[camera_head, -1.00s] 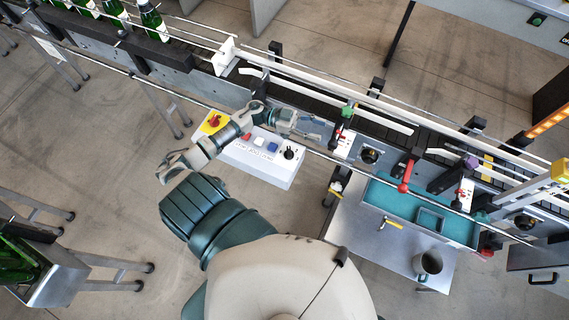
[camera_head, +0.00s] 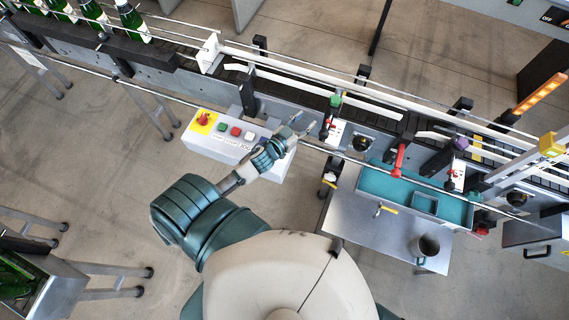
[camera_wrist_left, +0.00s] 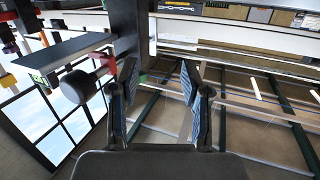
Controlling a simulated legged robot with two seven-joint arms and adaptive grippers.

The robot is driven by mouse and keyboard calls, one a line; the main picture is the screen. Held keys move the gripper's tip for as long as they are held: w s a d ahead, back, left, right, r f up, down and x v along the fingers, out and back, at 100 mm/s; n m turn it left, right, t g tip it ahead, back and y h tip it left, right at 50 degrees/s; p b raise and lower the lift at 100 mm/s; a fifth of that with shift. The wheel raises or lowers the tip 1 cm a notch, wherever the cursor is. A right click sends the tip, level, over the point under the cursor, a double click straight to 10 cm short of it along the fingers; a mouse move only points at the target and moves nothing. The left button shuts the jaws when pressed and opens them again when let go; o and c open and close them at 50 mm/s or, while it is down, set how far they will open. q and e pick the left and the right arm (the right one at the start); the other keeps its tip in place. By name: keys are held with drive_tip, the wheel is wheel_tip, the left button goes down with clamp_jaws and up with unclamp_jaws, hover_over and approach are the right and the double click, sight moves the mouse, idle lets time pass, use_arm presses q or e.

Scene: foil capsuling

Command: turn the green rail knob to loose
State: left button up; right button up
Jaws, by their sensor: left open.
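The green rail knob (camera_head: 335,100) sits on top of a dark post at the conveyor's guide rail, in the middle of the head view. A white plate with red marks (camera_head: 335,131) is just below it. My left gripper (camera_head: 303,122) is open, to the left of and slightly below the knob, apart from it in the picture. In the left wrist view the two fingers (camera_wrist_left: 158,64) are spread with nothing between them. My right gripper is not in view.
A control box (camera_head: 211,147) with buttons lies under my left forearm. A red lever (camera_head: 399,160) and a purple knob (camera_head: 460,143) stand farther right along the conveyor. A teal tray (camera_head: 380,186) is below. In the wrist view, a round black knob (camera_wrist_left: 77,86) is left of the fingers.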

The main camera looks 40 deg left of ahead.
use_arm(q)
drive_tip(key=s+f+g+y, duration=0.1)
drive_tip(key=s+f+g, duration=0.1)
drive_tip(key=s+f, duration=0.1)
drive_tip(key=s+d+f+n+g+y, duration=0.1)
drive_tip(key=s+f+g, duration=0.2)
drive_tip(key=s, duration=0.2)
drive_tip(key=s+f+g+y, duration=0.1)
drive_tip(key=s+f+g, duration=0.1)
drive_tip(key=s+f, duration=0.1)
drive_tip(key=shift+s+d+f, duration=0.2)
drive_tip(key=shift+s+f, duration=0.15)
drive_tip(key=shift+s, duration=0.2)
drive_tip(key=shift+s+d+f+g, duration=0.2)
drive_tip(key=shift+s+g, duration=0.3)
drive_tip(key=shift+s, duration=0.05)
drive_tip(key=shift+s+a+f, duration=0.1)
drive_tip(key=shift+s, duration=0.1)
